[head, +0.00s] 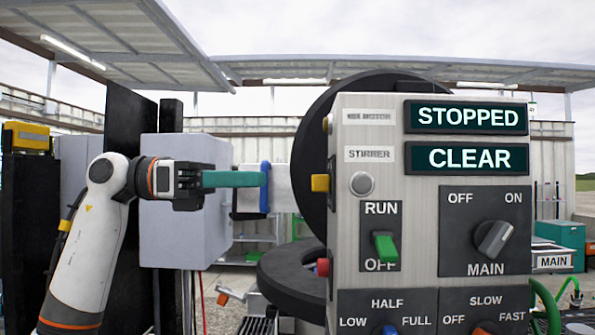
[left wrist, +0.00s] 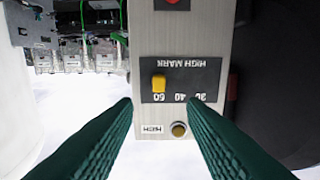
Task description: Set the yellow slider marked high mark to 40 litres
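The yellow slider (left wrist: 159,82) sits on a dark plate marked HIGH MARK (left wrist: 180,78), upside down in the left wrist view. It is at the end of the scale by a number that looks like 60; 40 is nearer the middle. In the head view a yellow knob (head: 320,183), probably this slider, sticks out from the left side of the control box. My left gripper (head: 262,178) points at that side, short of it. Its green fingers (left wrist: 160,104) are apart with nothing between them. My right gripper is out of view.
The control box (head: 385,270) has a green RUN switch (head: 384,247) and a MAIN dial (head: 494,239) on its front. A red knob (head: 323,267) sits below the yellow one. A round button (left wrist: 179,129) lies near the HIGH label. A blue bar (head: 265,187) shows by my fingertips.

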